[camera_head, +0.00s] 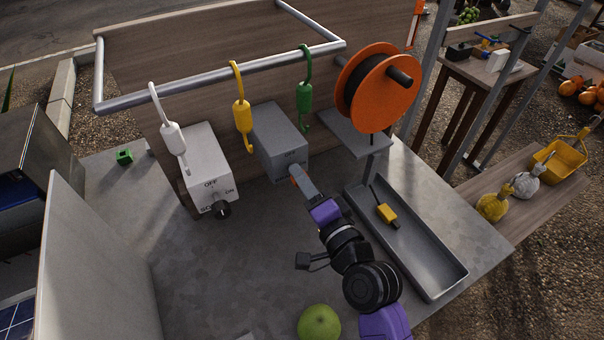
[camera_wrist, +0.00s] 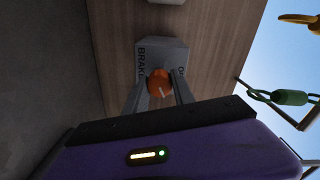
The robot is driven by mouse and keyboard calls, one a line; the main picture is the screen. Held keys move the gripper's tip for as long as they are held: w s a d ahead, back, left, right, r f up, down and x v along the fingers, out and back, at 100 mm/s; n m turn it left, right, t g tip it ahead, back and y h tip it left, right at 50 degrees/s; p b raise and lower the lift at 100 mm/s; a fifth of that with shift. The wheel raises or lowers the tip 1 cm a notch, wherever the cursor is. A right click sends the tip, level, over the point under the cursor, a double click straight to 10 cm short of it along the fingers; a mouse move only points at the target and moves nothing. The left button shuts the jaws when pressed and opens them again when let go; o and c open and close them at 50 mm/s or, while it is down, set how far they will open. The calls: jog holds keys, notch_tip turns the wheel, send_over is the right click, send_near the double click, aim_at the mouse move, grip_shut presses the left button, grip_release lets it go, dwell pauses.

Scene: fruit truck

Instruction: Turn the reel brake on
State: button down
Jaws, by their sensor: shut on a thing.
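The reel brake is a grey box (camera_head: 278,140) on the wooden back panel, below the hanging yellow and green hooks. In the wrist view the brake box (camera_wrist: 175,58) shows the lettering "BRAK" on its face, partly hidden. An orange knob (camera_wrist: 159,82) with a pale pointer line sits on that face. My gripper (camera_head: 299,176) reaches up to the box's front, and in the wrist view my gripper (camera_wrist: 160,90) has its two fingers on either side of the knob, shut on it. The orange reel (camera_head: 384,92) with dark line stands to the right of the box.
A yellow hook (camera_head: 241,113) and green hook (camera_head: 304,95) hang from the metal rail. A grey tray (camera_head: 432,262) with a yellow-black item lies right of my arm. A green fruit (camera_head: 319,323) sits near the front.

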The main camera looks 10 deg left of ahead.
jog(key=m+p, duration=0.2)
jog(key=m, duration=0.2)
jog(key=shift+d+m, duration=0.1)
jog(key=shift+m, duration=0.3)
jog(key=shift+f, duration=0.1)
dwell(0.3)
jog(key=c, duration=1.1)
grip_release()
jog(key=shift+o, duration=0.2)
jog(key=b+v, duration=0.1)
jog(key=v, duration=0.6)
jog(key=shift+s+d, duration=0.25)
